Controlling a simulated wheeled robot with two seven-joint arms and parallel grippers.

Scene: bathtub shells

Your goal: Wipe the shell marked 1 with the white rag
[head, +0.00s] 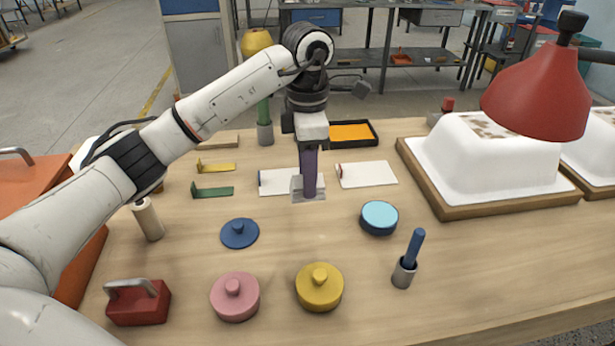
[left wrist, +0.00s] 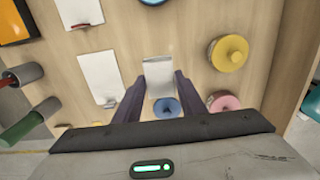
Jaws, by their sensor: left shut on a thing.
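The white rag (left wrist: 158,77) is a small pale piece between the fingertips of my left gripper (head: 309,190). The gripper is shut on it, pointing down above the middle of the table. In the head view only a pale edge of the rag (head: 296,188) shows beside the dark fingers. A white bathtub shell (head: 470,165) lies upside down on a wooden base at the right, with brownish stains on its top. A second shell (head: 603,150) is cut off by the right edge. I cannot read a number on either. My right gripper is not in view.
A red lamp (head: 540,90) hangs in front of the nearer shell. Two white cards (head: 368,174) lie near the gripper. Blue (head: 240,233), pink (head: 235,297), yellow (head: 319,287) and light-blue (head: 379,217) round things and a blue-handled tool (head: 412,250) stand in front.

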